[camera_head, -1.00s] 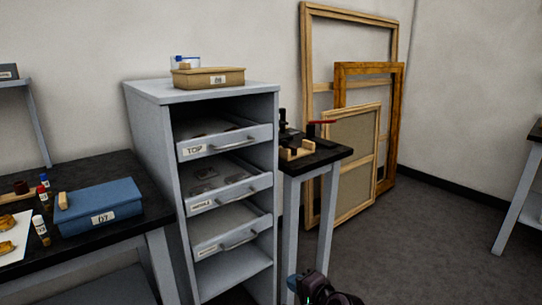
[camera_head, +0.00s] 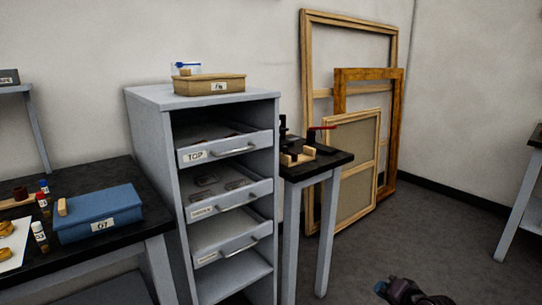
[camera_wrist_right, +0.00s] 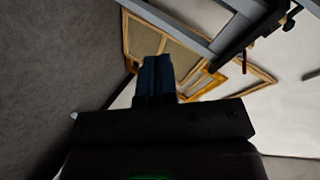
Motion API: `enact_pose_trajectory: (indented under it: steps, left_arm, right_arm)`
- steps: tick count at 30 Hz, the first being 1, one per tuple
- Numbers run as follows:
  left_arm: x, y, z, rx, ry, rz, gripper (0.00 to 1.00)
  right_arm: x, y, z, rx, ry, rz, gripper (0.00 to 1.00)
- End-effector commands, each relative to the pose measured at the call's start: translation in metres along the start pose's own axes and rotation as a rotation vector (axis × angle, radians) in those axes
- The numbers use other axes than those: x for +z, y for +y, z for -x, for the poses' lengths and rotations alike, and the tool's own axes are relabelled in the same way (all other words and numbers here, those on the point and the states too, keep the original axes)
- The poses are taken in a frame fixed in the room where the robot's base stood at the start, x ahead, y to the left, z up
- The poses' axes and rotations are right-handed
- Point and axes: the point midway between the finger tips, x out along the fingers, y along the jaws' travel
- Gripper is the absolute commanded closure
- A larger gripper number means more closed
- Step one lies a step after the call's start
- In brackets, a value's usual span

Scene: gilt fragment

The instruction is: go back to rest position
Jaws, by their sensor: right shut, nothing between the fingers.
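My right gripper (camera_head: 386,286) is at the bottom of the head view, over the grey floor, in front of the small black-topped table. In the right wrist view its dark fingers (camera_wrist_right: 157,75) are together with nothing between them. My left gripper is not in either view.
A grey drawer cabinet (camera_head: 150,130) with labelled drawers stands left of centre, with a tan box (camera_head: 210,85) on top. A small black-topped table (camera_head: 335,160) is beside it. Wooden frames (camera_head: 398,130) lean on the wall. A blue box (camera_head: 98,208) sits on the left bench.

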Motion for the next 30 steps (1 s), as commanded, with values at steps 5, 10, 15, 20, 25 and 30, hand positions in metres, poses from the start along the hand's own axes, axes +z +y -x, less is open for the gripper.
enact_pose_trajectory:
  steps: [5,10,15,20,25,30]
  left_arm:
    - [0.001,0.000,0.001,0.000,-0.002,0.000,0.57]
    - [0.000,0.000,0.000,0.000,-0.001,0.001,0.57]
    - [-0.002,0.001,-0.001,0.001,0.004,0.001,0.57]
    - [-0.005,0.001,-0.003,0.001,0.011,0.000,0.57]
    - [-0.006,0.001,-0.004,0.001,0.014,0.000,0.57]
    - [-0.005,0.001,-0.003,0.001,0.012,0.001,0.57]
  right_arm:
    - [0.035,0.040,0.029,0.050,-0.012,0.133,1.00]
    - [0.078,0.083,0.072,0.107,-0.036,0.314,1.00]
    - [0.121,0.118,0.125,0.158,-0.068,0.512,1.00]
    - [0.159,0.142,0.178,0.197,-0.106,0.695,1.00]
    - [0.194,0.156,0.238,0.229,-0.154,0.886,1.00]
    - [0.222,0.159,0.296,0.250,-0.201,1.068,1.00]
